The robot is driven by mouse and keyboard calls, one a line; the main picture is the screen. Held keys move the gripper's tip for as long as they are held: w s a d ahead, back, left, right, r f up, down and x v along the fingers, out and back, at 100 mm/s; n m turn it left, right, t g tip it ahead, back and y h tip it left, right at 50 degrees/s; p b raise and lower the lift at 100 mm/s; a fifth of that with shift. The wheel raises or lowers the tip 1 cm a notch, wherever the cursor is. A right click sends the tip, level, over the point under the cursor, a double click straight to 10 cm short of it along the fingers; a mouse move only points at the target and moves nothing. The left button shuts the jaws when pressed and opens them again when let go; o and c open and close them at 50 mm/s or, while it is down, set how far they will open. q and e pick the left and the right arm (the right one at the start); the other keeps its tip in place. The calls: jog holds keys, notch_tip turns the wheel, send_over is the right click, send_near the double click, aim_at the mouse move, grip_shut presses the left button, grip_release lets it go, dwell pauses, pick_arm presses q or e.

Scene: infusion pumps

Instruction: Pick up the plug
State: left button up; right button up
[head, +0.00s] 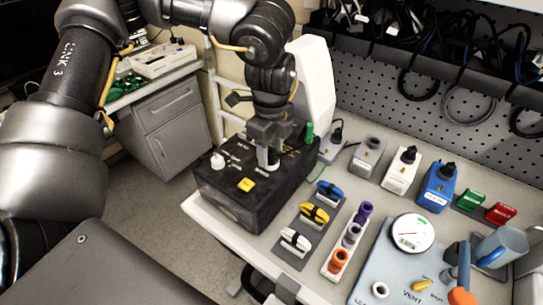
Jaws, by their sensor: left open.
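My left gripper (268,158) points down at the right part of a black box (236,199) on the bench. Its jaws are open, and whether anything sits between the fingertips is too small to tell. Which item is the plug is not clear. Black plug-like tops stand on a small grey block (338,144), a white block (400,175) and a blue block (438,190), all to the right of the gripper and apart from it. My right gripper is not in view.
The box carries a yellow button (246,185) and a white knob (217,161). A rack holds purple, grey and orange pieces (338,261). A round gauge (411,232) stands right. Cables hang on the pegboard (420,115).

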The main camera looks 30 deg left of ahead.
pick_arm(q)
jog(key=c, duration=1.1)
grip_shut()
jog(key=shift+r, duration=0.1)
jog(key=shift+w+r, duration=0.15)
jog(key=shift+r, duration=0.4)
jog(key=s+d+r+b, duration=0.4)
jog(key=s+r+b, duration=0.1)
jog(key=s+r, duration=0.6)
jog(key=shift+s+r+b, duration=0.3)
jog(key=shift+s+r, duration=0.05)
jog(key=shift+s, duration=0.9)
